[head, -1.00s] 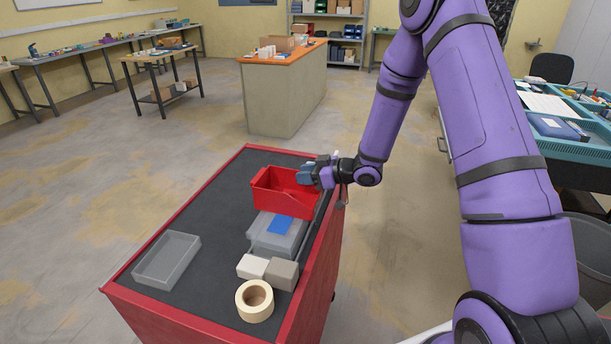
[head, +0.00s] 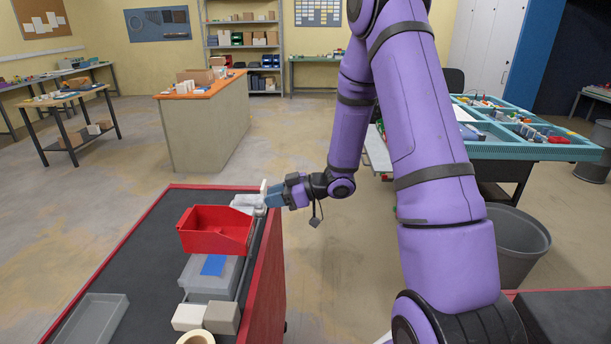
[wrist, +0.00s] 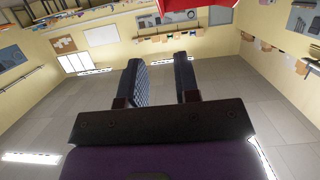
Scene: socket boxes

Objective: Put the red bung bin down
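The red bung bin (head: 205,240) sits upright at the cart's right side, just behind a grey case with a blue label (head: 205,278). I cannot tell whether its front rests on the case. My gripper (head: 262,198) is just right of and behind the bin, near the cart's right edge, and looks apart from it. In the wrist view my gripper (wrist: 166,80) has its two dark fingers spread with nothing between them. A part of the red bin (wrist: 188,5) shows at the top edge there, beyond the fingertips.
The red cart (head: 262,290) has a dark top. On it are a grey tray (head: 92,322), a white block (head: 188,317), a grey-beige block (head: 222,317) and a tape roll (head: 196,338). A teal-edged table (head: 530,152) stands right.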

